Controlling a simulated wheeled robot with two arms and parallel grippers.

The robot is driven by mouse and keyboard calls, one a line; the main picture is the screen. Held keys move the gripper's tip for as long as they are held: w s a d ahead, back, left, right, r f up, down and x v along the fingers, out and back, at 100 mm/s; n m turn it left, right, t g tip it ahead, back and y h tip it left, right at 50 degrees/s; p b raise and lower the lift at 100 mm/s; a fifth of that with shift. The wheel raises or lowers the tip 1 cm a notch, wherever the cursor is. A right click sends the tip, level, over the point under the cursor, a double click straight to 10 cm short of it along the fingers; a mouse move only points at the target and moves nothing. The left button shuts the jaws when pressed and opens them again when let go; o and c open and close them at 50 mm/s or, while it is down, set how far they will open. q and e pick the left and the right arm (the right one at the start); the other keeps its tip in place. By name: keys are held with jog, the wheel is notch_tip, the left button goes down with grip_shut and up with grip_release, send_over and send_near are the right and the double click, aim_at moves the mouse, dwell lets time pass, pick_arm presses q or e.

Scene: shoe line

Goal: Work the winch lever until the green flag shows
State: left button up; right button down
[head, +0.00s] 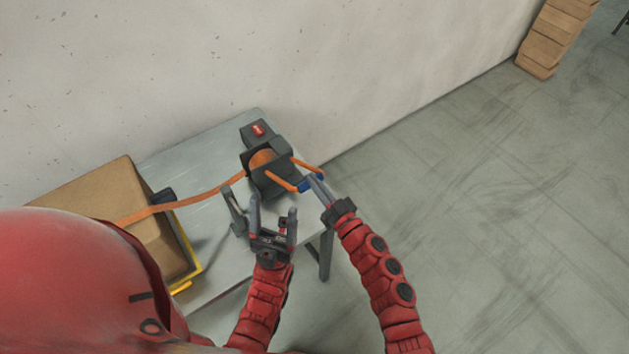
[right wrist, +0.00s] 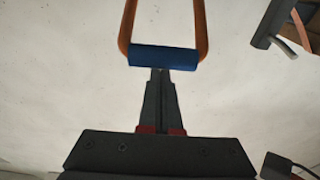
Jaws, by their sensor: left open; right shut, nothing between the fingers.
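The dark winch (head: 252,152) stands on the grey table, with an orange strap (head: 205,194) wound on its drum. A red marker (head: 258,129) shows on its top; no green is visible. The winch's orange lever frame (head: 281,181) ends in a blue grip (head: 304,186), which also shows in the right wrist view (right wrist: 163,57). My right gripper (head: 314,181) is shut and empty, its fingertips at the blue grip; in the right wrist view its fingers (right wrist: 160,76) end just below the grip, contact unclear. My left gripper (head: 273,214) is open and empty, in front of the winch.
A brown box (head: 105,192) with yellow edging sits at the table's left, with the strap running over it. The table (head: 205,160) stands by a pale wall. A stack of cartons (head: 553,35) is far right. The floor right of the table is clear.

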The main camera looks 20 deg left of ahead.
jog(key=s+d+f+t+y+b, duration=0.1)
jog(key=f+b, duration=0.5)
jog(key=b, duration=0.6)
jog(key=s+d+f+t+y+b, duration=0.1)
jog(key=d+f+t+y+b, duration=0.1)
jog(key=f+b, duration=0.5)
jog(key=shift+s+t+y+b, duration=0.25)
jog(key=shift+t+y+b, duration=0.75)
jog(key=shift+b, duration=1.9)
jog(key=shift+f+g+y, duration=0.15)
jog(key=shift+g+y, duration=0.15)
